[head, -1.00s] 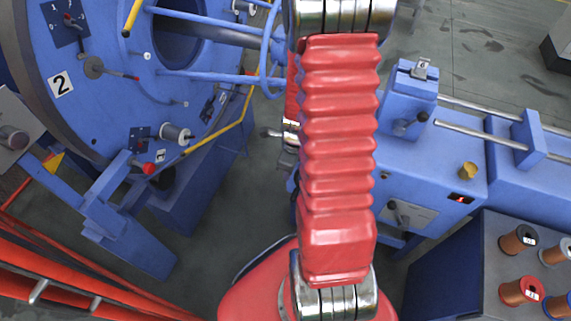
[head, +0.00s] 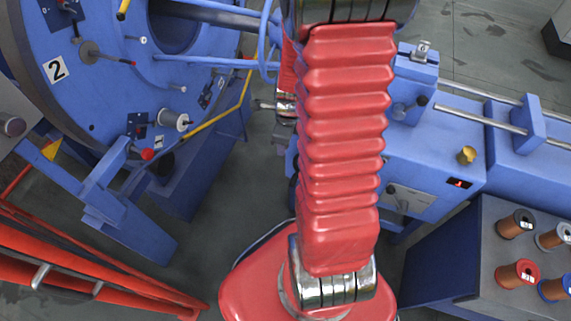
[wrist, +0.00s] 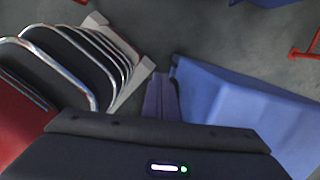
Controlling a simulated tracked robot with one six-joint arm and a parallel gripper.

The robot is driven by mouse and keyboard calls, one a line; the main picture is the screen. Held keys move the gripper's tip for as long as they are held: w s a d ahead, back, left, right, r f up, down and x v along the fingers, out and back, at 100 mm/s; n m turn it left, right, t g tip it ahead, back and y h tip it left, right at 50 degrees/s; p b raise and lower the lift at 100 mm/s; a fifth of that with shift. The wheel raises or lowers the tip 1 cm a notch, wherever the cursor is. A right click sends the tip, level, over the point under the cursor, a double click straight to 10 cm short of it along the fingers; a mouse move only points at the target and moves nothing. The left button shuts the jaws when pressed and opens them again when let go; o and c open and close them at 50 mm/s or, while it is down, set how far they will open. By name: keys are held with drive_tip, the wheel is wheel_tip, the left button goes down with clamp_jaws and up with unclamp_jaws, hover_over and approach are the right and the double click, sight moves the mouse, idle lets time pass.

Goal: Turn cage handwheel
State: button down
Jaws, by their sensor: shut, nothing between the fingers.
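A big round blue plate marked 2 (head: 108,80), with spools and levers on its face, stands at the upper left of the head view. Blue bars run from it to a thin blue ring (head: 265,45), partly hidden by my arm. I cannot tell whether this ring is the cage handwheel, and no other handwheel shows clearly. My gripper (wrist: 160,84) shows in the wrist view, shut and empty, with its fingers over grey floor. It touches nothing that I can make out. A blue sloping body (wrist: 235,105) lies just right of the fingers.
A blue machine bed (head: 430,155) with rails stands right of my arm. A table with several spools (head: 485,240) is at the lower right. Red rails (head: 85,265) cross the lower left. In the wrist view, metal hoops (wrist: 85,60) stand close on the left.

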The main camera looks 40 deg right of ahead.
drive_tip(key=w+a+r+n+t, duration=0.1)
drive_tip(key=w+a+r+n, duration=0.1)
drive_tip(key=a+r+n, duration=0.5)
drive_tip(key=s+a+r+n+t, duration=0.1)
drive_tip(key=s+a+r+n, duration=0.2)
drive_tip(key=r+n, duration=0.4)
drive_tip(key=s+a+r+n+t, duration=0.1)
drive_tip(key=s+a+r+n, duration=0.2)
drive_tip(key=r+n, duration=0.4)
drive_tip(key=s+a+r+n+t, duration=0.1)
drive_tip(key=s+a+r+n, duration=0.2)
drive_tip(key=a+r+n, duration=0.2)
wheel_tip(320, 180, up, 3)
drive_tip(key=n, duration=0.3)
drive_tip(key=shift+s+a+f+h, duration=0.2)
drive_tip(key=shift+a+h, duration=0.1)
drive_tip(key=shift+a, duration=0.05)
drive_tip(key=shift+s, duration=0.1)
